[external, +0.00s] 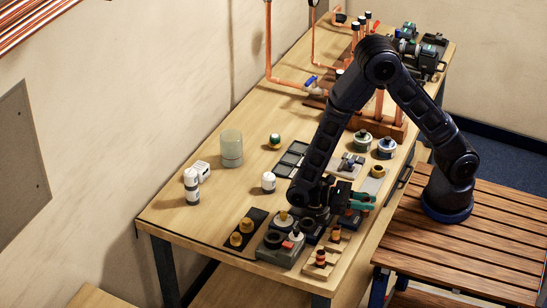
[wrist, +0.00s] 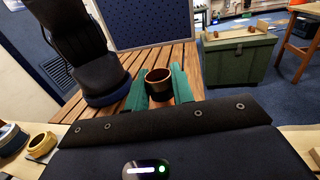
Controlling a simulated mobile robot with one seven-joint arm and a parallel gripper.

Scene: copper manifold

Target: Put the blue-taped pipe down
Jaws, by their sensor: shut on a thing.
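My gripper (external: 360,201) is low over the near right part of the workbench, with its green fingers pointing right in the external view. In the wrist view its fingers (wrist: 158,88) are shut on a short pipe piece (wrist: 158,76). The piece has a copper-coloured rim and a dark, hollow inside, and its open end faces the camera. No blue tape can be made out on it, and its lower part is hidden behind my gripper body. In the external view the held piece is too small to tell from the fingers.
The workbench (external: 215,222) holds a black tray (external: 262,218) with brass fittings, a grey-green box (external: 280,250), wooden blocks (external: 318,266), white bottles (external: 191,187) and a pale jar (external: 231,148). A copper pipe stand (external: 388,124) is farther back. Bare wood lies at the left and front left.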

